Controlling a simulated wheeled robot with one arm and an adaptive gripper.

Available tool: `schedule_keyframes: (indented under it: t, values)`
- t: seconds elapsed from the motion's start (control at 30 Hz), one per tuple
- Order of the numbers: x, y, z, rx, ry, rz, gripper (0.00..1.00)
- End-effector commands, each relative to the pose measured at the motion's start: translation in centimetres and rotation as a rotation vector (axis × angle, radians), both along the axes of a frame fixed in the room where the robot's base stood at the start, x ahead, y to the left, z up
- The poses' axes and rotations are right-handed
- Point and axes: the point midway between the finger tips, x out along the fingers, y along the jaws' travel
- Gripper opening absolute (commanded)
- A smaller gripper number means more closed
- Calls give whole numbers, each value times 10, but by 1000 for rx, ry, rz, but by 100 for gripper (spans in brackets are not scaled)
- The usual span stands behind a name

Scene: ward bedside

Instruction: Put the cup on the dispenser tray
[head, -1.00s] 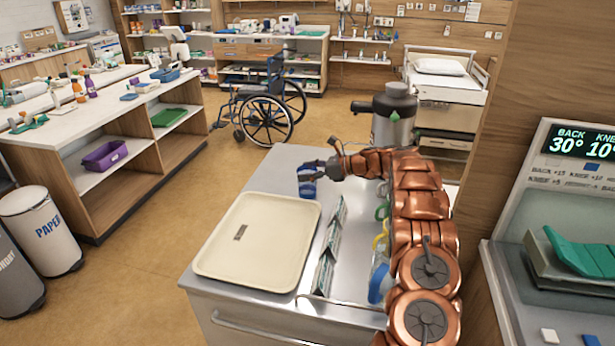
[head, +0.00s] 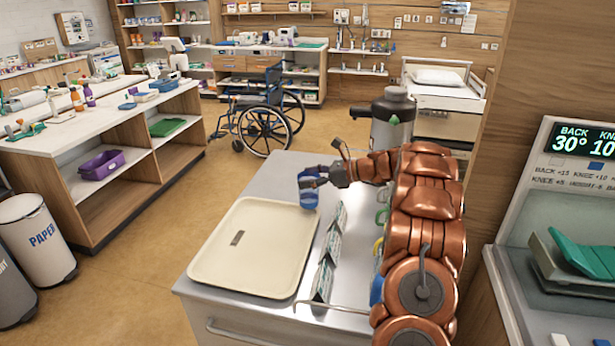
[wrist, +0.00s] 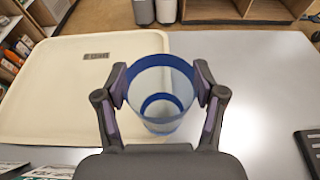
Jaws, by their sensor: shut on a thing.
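The clear cup with blue bands (head: 309,199) is upright in my gripper (head: 312,180), beyond the right far corner of the cream tray. In the wrist view both fingers of my gripper (wrist: 162,83) press on opposite sides of the cup (wrist: 161,112), which looks empty. I cannot tell if its base touches the counter. A grey dispenser-like canister (head: 393,117) with a dark lid and a spout pointing left stands behind my arm. Its lower part and anything under the spout are hidden by my arm.
The cream tray (head: 225,275) lies on the metal counter (head: 270,175), left of a row of small packets (head: 330,255). It also shows in the wrist view (wrist: 50,95). Bare counter lies behind the cup. A wheelchair (head: 265,115) stands on the floor beyond.

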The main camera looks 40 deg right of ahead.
Motion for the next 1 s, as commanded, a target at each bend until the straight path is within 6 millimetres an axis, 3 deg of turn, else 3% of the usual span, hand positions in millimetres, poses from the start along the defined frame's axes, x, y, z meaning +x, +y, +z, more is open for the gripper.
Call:
schedule_keyframes:
  t: [0.6,1.0]
  values:
    - [-72,39,8,1,-1,0,16]
    - [-84,45,11,-2,-4,1,16]
